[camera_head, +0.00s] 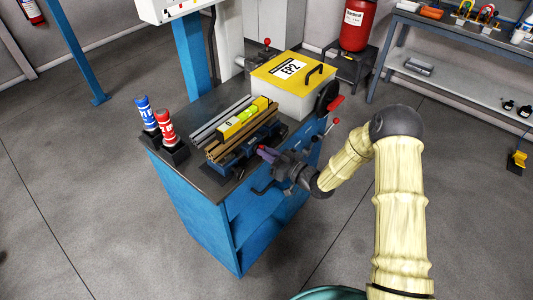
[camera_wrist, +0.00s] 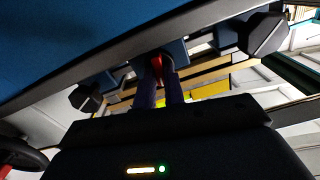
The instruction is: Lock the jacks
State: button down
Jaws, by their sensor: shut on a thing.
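A blue jack assembly (camera_head: 238,160) sits under the brown and grey rails on the blue bench. In the wrist view, blue blocks and two black knobs show, one at the left (camera_wrist: 86,97) and one at the right (camera_wrist: 262,34). My gripper (camera_head: 264,152) reaches the front side of the assembly from the right. Its purple fingers (camera_wrist: 160,78) are shut on a small red part (camera_wrist: 156,63) between the two knobs, beside a blue block. The fingers hide most of the red part, so its full shape cannot be told.
A yellow level (camera_head: 240,119) lies on the rails (camera_head: 214,149). A yellow-lidded box marked EP2 (camera_head: 290,98) stands behind. Blue (camera_head: 146,113) and red (camera_head: 165,124) bottles stand at the bench's left. Floor in front is clear.

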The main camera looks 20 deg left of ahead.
jog(key=m, duration=0.5)
jog(key=m+b, duration=0.1)
jog(key=m, duration=0.4)
jog(key=m+b, duration=0.1)
jog(key=m, duration=0.5)
jog(key=shift+w+d+f, duration=0.1)
jog(key=shift+f, duration=0.15)
dwell(0.3)
jog(key=c, duration=1.5)
grip_release()
jog(key=b+v, duration=0.2)
jog(key=v, duration=1.5)
jog(key=shift+d, duration=0.2)
